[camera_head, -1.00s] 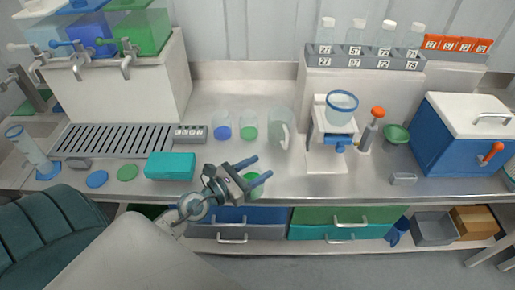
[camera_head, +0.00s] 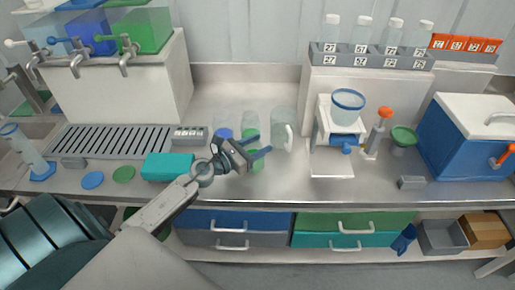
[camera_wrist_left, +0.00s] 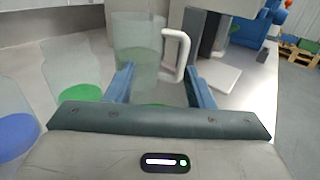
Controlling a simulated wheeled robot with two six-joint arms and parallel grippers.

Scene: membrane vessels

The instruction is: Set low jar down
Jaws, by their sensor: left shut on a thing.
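My left gripper (camera_head: 258,147) is shut on a low clear jar with green at its bottom (camera_head: 257,163), over the front middle of the steel counter. Whether its base touches the counter is unclear. In the left wrist view the fingers (camera_wrist_left: 160,86) stand either side of the faintly visible jar, with a green sliver low between them. Behind it stand a clear jar with blue contents (camera_head: 225,133), a jar with green contents (camera_head: 250,131), partly hidden by the gripper, and a clear jug with a white handle (camera_head: 282,130). My right gripper is out of view.
A teal box (camera_head: 167,167) and blue and green discs (camera_head: 124,174) lie left. A white stand with a blue-rimmed vessel (camera_head: 348,105), a green funnel (camera_head: 403,137) and a blue cooler (camera_head: 455,145) stand right. The counter right of the jar is partly clear.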

